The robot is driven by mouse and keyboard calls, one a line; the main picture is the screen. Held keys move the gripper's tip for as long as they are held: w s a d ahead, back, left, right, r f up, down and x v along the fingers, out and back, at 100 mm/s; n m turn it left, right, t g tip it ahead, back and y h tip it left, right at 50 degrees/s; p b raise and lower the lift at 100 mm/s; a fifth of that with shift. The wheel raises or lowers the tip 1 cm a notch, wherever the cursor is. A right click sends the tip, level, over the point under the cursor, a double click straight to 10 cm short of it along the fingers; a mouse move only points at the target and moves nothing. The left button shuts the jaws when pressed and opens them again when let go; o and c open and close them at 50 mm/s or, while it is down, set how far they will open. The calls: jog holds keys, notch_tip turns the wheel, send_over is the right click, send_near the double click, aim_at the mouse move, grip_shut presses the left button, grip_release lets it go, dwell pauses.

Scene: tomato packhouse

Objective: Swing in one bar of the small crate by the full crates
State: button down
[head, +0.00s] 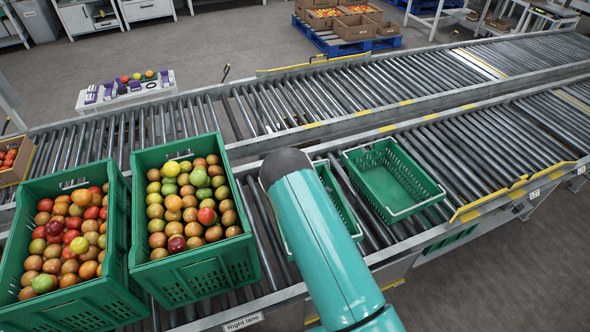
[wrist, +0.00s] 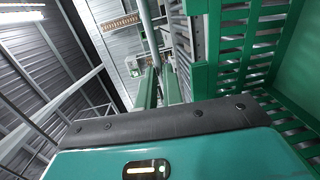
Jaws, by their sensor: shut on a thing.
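Two full green crates (head: 190,277) (head: 72,309) of mixed tomatoes stand at the left on the rollers. The small green crate by them (head: 344,203) is mostly hidden behind my arm; only its right part shows. Its green slatted wall (wrist: 198,80) fills the right of the wrist view. In the wrist view my gripper (wrist: 158,76) is shut on a thin grey bar (wrist: 147,35) beside that wall. The head view hides my gripper behind the arm. How far the bar is swung, and the crate's other bar, cannot be told.
A second small empty green crate (head: 360,154) with pale bars along its rim stands just right. Bare rollers (head: 480,150) run on to the right. A second roller line (head: 280,108) lies behind, with a yellow-edged rail. A cardboard box of tomatoes (head: 22,172) is far left.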

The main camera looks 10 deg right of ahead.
jog(key=shift+s+f+t+y, duration=0.1)
jog(key=shift+s+f+t, duration=0.25)
jog(key=shift+t, duration=0.8)
jog(key=shift+s+f+t+y, duration=0.1)
jog(key=shift+s+f+t, duration=0.25)
jog(key=shift+t, duration=0.75)
jog(key=shift+s+f+t+y, duration=0.15)
jog(key=shift+s+t, duration=0.25)
jog(key=shift+t, duration=0.75)
jog(key=c, duration=1.5)
grip_release()
